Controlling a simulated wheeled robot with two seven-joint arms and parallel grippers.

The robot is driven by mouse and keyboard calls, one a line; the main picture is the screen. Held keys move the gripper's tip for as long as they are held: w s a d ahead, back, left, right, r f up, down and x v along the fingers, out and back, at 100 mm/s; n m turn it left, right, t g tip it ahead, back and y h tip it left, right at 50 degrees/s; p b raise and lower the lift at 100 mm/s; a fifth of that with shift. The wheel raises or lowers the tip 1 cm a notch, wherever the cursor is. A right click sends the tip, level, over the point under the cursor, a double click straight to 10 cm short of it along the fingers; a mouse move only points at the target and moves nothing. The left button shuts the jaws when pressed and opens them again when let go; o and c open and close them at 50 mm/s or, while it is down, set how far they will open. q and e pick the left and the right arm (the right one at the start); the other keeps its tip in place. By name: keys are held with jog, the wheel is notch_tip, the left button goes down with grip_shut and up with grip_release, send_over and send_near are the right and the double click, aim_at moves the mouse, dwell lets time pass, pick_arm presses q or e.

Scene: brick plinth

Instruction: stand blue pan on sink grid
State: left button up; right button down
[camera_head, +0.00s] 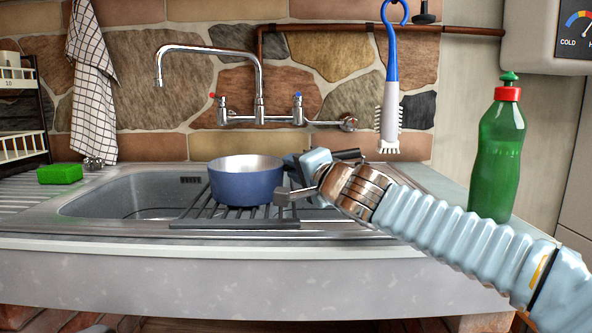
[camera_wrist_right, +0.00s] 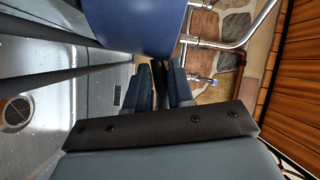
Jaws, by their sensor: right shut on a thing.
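The blue pan (camera_head: 246,185) is upright at the right half of the sink, over the dark sink grid (camera_head: 193,213). I cannot tell for sure whether its base touches the bars. My right gripper (camera_head: 296,166) reaches in from the right and is shut on the pan's dark handle, which is mostly hidden by the fingers. In the right wrist view the pan's blue side (camera_wrist_right: 135,25) fills the top middle, with the handle between the fingers (camera_wrist_right: 160,85). Grid bars (camera_wrist_right: 70,75) run at the left. My left gripper is not in view.
The sink basin (camera_head: 130,195) is open to the left. A faucet (camera_head: 258,85) rises behind the pan. A green sponge (camera_head: 60,174) lies on the drainboard. A green bottle (camera_head: 497,155) stands right, beyond my arm. A brush (camera_head: 389,100) hangs above my gripper.

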jog(key=c, duration=1)
grip_release()
jog(key=shift+r, duration=0.1)
jog(key=p+v, duration=0.1)
jog(key=v, duration=1)
jog(key=shift+s+d+r+p, duration=0.15)
jog(key=shift+s+p, duration=0.1)
jog(key=shift+p, duration=0.15)
jog(key=shift+s+d, duration=0.1)
jog(key=shift+s, duration=0.1)
